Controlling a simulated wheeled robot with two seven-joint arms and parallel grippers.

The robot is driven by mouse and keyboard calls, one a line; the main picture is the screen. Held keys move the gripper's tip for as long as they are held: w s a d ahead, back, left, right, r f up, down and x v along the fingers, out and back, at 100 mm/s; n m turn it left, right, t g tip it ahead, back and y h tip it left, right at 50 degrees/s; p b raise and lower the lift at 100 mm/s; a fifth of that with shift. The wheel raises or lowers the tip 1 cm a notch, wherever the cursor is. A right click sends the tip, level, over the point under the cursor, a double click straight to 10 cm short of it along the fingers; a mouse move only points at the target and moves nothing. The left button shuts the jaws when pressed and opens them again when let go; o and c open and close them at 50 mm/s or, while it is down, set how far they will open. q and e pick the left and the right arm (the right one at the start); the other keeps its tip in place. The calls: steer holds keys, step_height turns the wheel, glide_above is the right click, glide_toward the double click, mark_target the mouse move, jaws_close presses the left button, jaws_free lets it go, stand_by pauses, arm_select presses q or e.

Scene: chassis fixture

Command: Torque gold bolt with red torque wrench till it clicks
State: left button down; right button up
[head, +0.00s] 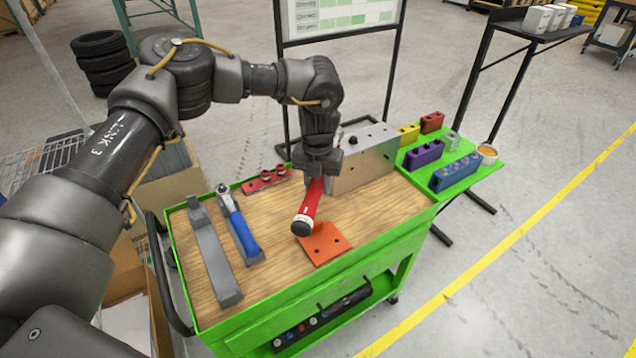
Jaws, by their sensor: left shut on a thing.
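My left gripper (318,165) points down over the back middle of the cart and is shut on the red torque wrench (309,205). The wrench's red handle tilts toward the camera, with its black and white end lowest, above the orange plate. The wrench's head is hidden behind the handle and the gripper. A grey metal chassis block (368,158) stands just right of the gripper, with a dark knob-like part on top. I cannot make out the gold bolt. My right gripper is not in view.
The green cart (330,279) has a wooden top. A blue-handled wrench (240,229) and a grey bar (213,255) lie at left. An orange plate (325,244) lies front middle. Red, yellow, purple and blue blocks (455,172) fill the right shelf. Bare wood shows at front right.

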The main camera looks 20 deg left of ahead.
arm_select(q)
steer(key=shift+a, duration=0.1)
steer(key=shift+s+a+m, duration=0.1)
steer(key=shift+a+m, duration=0.3)
steer(key=shift+a, duration=0.2)
steer(key=shift+a, duration=0.3)
steer(key=shift+a+f+m, duration=0.1)
steer(key=shift+a+m, duration=0.3)
steer(key=shift+a, duration=0.1)
steer(key=shift+a, duration=0.25)
stand_by(0.3)
steer(key=shift+a+m+p, duration=0.3)
steer(key=shift+a, duration=0.25)
steer(key=shift+a, duration=0.2)
steer(key=shift+w+a+m, duration=0.2)
steer(key=shift+a+m, duration=0.2)
steer(key=shift+a, duration=0.1)
